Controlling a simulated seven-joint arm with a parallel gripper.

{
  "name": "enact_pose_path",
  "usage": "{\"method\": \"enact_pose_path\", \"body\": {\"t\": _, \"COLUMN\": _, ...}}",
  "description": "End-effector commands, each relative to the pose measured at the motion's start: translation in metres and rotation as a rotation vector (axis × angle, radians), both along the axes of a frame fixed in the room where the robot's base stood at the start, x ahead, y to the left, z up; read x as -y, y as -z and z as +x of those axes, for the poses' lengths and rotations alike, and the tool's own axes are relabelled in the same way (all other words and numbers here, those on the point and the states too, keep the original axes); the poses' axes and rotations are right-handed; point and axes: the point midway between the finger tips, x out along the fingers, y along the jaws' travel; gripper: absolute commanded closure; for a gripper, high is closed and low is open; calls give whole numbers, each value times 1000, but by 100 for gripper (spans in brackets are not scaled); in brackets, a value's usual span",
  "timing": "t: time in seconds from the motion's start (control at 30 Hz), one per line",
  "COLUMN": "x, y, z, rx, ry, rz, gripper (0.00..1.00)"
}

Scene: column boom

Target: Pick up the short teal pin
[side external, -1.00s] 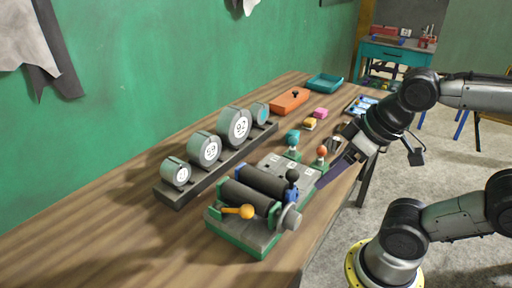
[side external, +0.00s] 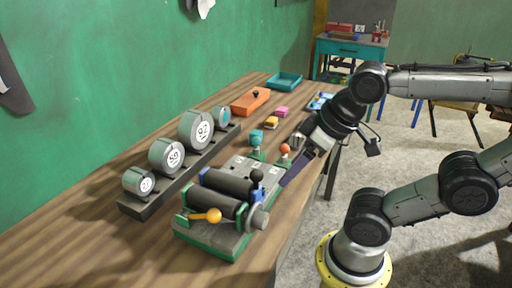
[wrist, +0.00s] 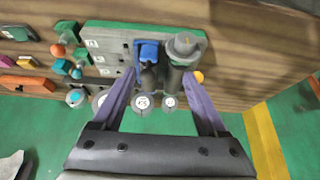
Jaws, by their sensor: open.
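A small teal piece (side external: 256,135) stands on the table just behind the far end of the grey-and-green fixture, beside a teal-knobbed green bracket (side external: 256,152). In the wrist view a teal piece (wrist: 62,67) shows at the left, near a teal ball. Which of these teal parts is the short pin I cannot tell surely. My gripper (side external: 284,184) has purple fingers and is low beside the right edge of the fixture, away from the teal piece. In the wrist view the gripper (wrist: 160,78) is open, with its fingers wide apart and no object held.
The fixture (side external: 208,246) carries dark rollers, a blue lever (side external: 258,188) and an orange knob (side external: 208,215). An orange-knobbed bracket (side external: 285,149) stands near the gripper. Several round gauges line a dark rail (side external: 135,208). Yellow and pink blocks, an orange box (side external: 250,101) and a teal tray (side external: 284,82) lie beyond.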

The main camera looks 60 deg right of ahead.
Motion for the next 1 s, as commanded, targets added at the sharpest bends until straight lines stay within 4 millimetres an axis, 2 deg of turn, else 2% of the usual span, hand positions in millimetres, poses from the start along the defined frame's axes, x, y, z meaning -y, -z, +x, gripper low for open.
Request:
{"method": "enact_pose_path", "body": {"t": 0.57, "x": 0, "y": 0, "z": 0, "rx": 0, "ry": 1, "rz": 0, "gripper": 23}}
{"method": "enact_pose_path", "body": {"t": 0.7, "x": 0, "y": 0, "z": -3, "rx": -14, "ry": 47, "rz": 25, "gripper": 23}}
{"method": "enact_pose_path", "body": {"t": 0.87, "x": 2, "y": -37, "z": 17, "rx": -5, "ry": 167, "rz": 84, "gripper": 23}}
{"method": "enact_pose_path", "body": {"t": 1.0, "x": 15, "y": -67, "z": 54, "rx": -46, "ry": 326, "rz": 131, "gripper": 23}}
